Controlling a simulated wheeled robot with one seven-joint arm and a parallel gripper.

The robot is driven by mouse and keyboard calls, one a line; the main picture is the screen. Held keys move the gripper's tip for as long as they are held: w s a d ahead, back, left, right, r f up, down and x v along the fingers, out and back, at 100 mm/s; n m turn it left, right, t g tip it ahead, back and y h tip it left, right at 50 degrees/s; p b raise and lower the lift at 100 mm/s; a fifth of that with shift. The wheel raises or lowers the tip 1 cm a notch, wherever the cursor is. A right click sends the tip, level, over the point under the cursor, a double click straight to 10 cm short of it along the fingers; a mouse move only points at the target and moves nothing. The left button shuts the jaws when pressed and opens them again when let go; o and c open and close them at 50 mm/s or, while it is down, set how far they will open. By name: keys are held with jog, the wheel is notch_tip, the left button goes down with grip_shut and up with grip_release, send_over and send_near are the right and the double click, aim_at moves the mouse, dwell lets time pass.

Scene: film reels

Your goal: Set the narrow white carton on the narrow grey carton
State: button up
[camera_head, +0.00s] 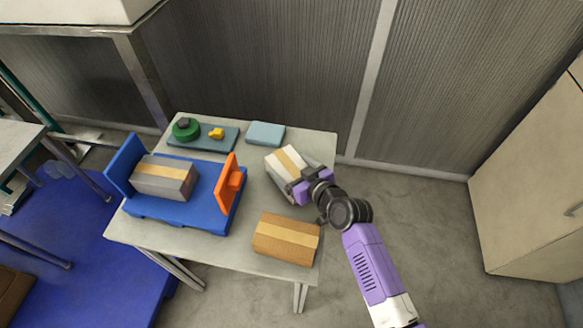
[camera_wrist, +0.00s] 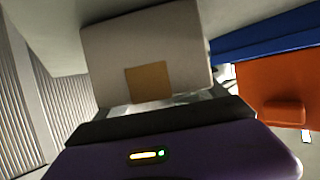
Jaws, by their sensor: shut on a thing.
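The narrow white carton (camera_head: 284,168) has a tan tape strip and is at the right side of the table in the head view. My purple gripper (camera_head: 298,187) is shut on its near right end. The carton looks tilted; whether it touches the table is unclear. In the wrist view the white carton (camera_wrist: 150,50) fills the upper middle, with a tan tape patch, beyond my gripper (camera_wrist: 165,115). The narrow grey carton (camera_head: 163,180), also with a tan strip, lies on the blue tray, left of the white carton, with nothing on top.
The blue tray (camera_head: 190,212) has a raised blue end and an orange upright panel (camera_head: 230,183) between the cartons; the panel also shows in the wrist view (camera_wrist: 275,90). A brown carton (camera_head: 286,240) sits at the front right. Behind are a light blue block (camera_head: 265,133) and a grey-blue board (camera_head: 215,145) with green and yellow items.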

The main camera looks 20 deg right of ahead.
jog(key=shift+r, duration=0.1)
jog(key=o, duration=1.7)
jog(key=shift+f, duration=0.2)
